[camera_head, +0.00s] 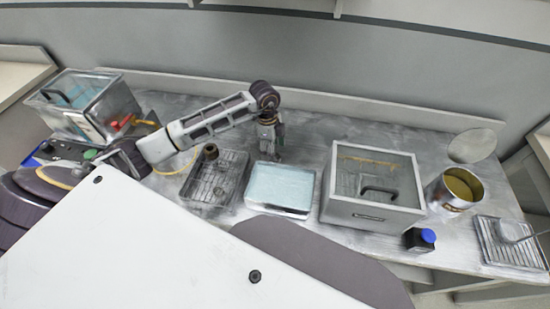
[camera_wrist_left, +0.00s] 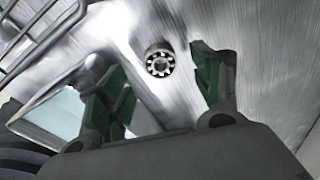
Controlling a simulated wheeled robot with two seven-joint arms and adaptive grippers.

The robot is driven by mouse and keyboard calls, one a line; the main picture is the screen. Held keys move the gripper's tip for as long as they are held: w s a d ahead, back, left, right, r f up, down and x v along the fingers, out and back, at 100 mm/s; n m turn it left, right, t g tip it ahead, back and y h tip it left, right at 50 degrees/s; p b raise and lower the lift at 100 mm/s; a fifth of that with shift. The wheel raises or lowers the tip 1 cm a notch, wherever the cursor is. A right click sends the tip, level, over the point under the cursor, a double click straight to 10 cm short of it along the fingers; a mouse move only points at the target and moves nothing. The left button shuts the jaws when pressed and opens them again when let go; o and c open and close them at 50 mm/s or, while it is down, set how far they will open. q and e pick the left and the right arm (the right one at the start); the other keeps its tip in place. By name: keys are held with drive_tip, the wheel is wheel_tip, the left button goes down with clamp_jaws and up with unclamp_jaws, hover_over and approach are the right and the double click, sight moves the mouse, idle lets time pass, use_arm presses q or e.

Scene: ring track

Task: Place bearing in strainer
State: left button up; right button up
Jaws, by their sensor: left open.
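A small round metal bearing (camera_wrist_left: 159,62) lies on the metal tabletop in the left wrist view. It shows between and a little beyond the fingertips of my left gripper (camera_wrist_left: 162,84). The fingers are open and apart from it, with nothing held. In the head view my left gripper (camera_head: 271,150) points down behind the blue-filled tray, and I cannot make out the bearing there. The strainer looks to be the wire basket (camera_head: 234,184) left of that tray; a dark brown round part (camera_head: 210,152) sits at its back edge. The basket's wires also show in the left wrist view (camera_wrist_left: 47,38).
The shallow tray of pale blue liquid (camera_head: 281,187) is close to my gripper. A lidded metal box (camera_head: 370,213), an open can (camera_head: 457,188), a blue-capped bottle (camera_head: 420,239) and a ribbed tray (camera_head: 512,262) stand right. A clear-lidded bath (camera_head: 92,104) stands left.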

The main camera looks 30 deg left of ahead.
use_arm(q)
wheel_tip(320, 180, down, 3)
drive_tip(key=shift+d+r, duration=0.1)
drive_tip(key=shift+d, duration=0.05)
drive_tip(key=shift+f, duration=0.3)
drive_tip(key=c, duration=1.2)
drive_tip(key=shift+c, duration=0.4)
use_arm(e)
drive_tip(key=shift+d, duration=0.2)
use_arm(q)
drive_tip(key=shift+r, duration=0.1)
use_arm(e)
drive_tip(key=shift+s, duration=0.1)
